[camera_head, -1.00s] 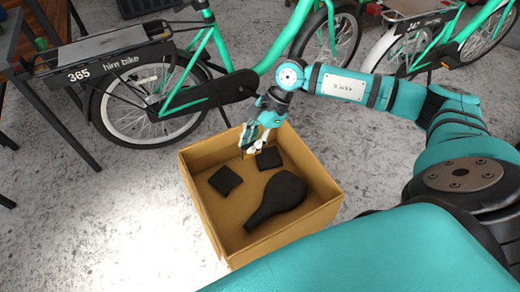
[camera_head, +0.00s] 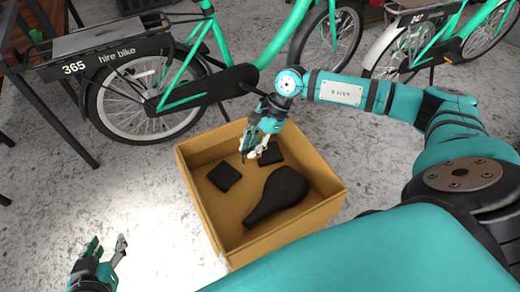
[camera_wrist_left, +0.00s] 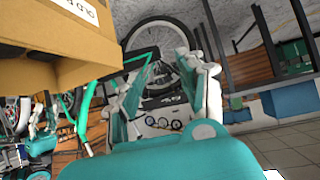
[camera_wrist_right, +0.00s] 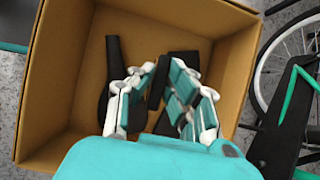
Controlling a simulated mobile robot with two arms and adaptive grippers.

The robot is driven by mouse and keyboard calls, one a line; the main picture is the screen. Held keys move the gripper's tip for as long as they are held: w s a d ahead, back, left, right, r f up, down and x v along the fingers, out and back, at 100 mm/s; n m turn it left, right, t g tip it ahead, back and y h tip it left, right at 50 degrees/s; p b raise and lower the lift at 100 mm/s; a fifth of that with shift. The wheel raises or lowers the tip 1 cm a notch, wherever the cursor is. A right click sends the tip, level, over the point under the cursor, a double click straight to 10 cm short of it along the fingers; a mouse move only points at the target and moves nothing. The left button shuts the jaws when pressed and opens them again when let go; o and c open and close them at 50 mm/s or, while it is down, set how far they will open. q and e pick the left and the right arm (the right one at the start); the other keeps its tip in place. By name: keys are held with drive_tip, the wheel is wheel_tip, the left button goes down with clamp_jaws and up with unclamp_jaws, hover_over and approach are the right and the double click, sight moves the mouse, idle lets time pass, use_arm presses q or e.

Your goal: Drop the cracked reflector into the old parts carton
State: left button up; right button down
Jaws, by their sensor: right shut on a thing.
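The old parts carton (camera_head: 335,203) is an open brown cardboard box on the floor. Part of its label shows in the left wrist view (camera_wrist_left: 85,70). My right gripper (camera_head: 252,154) points down inside the carton's opening near the far side. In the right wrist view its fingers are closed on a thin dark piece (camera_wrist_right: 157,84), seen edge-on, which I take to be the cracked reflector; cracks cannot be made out. Its height above the carton floor is unclear. My left gripper (camera_head: 107,246) is open and empty, left of the carton.
A black saddle (camera_head: 277,196) and two black square pieces (camera_head: 224,177) (camera_head: 270,155) lie in the carton. A green hire bike (camera_head: 190,95) stands behind it, another (camera_head: 440,45) at the back right. The floor left of the carton is clear.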

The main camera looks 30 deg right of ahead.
use_arm(q)
drive_tip(key=shift+w+d+r+t, duration=0.2)
drive_tip(key=shift+w+r+t, duration=0.2)
drive_tip(key=shift+w+r, duration=0.1)
use_arm(e)
drive_tip(key=shift+f, duration=0.25)
drive_tip(key=c, duration=1.2)
unclamp_jaws()
drive_tip(key=shift+c, duration=0.2)
drive_tip(key=shift+r, duration=0.1)
drive_tip(key=v, duration=1.2)
use_arm(q)
drive_tip(key=shift+s, duration=0.1)
